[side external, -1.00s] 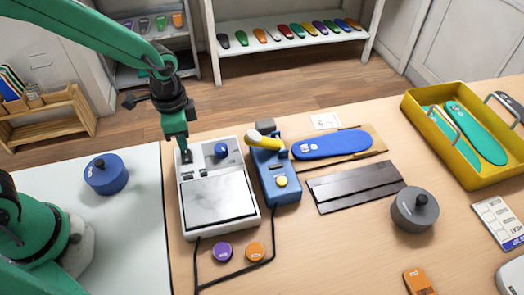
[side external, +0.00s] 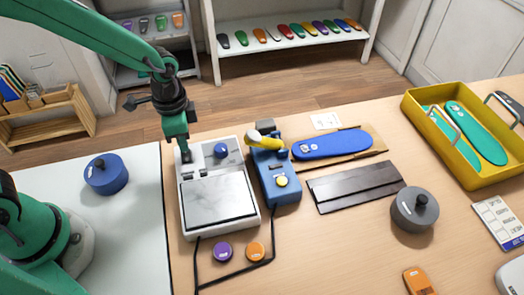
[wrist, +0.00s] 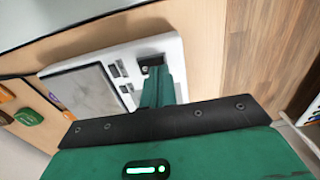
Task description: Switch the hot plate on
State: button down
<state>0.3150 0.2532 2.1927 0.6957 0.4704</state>
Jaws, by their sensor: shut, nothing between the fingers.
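The hot plate (side external: 239,219) is a white unit with a grey metal plate at its front and a blue knob (side external: 221,150) at its upper right. My gripper (side external: 187,158) is shut and empty, pointing down at the upper left of the hot plate's panel, left of the blue knob. In the wrist view the hot plate (wrist: 170,45) lies under my gripper (wrist: 152,72), whose tips are at a dark recess in its panel. The tips cover part of that recess, so I cannot tell a switch's position or whether they touch it.
A blue press-like device (side external: 284,190) with a yellow handle stands close to the right of the hot plate. Purple (side external: 222,252) and orange (side external: 256,252) discs lie in front. A blue weight (side external: 106,180) stands left, and a yellow tray (side external: 470,180) stands at right.

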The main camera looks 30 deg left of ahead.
jog(key=shift+f, duration=0.65)
dwell(0.5)
jog(key=shift+r, duration=3.5)
jog(key=s+a+r+n+t, duration=0.5)
jog(key=s+a+r+n, duration=0.4)
jog(key=s+a+r, duration=0.2)
jog(key=shift+r+t, duration=0.3)
jog(key=shift+r, duration=0.35)
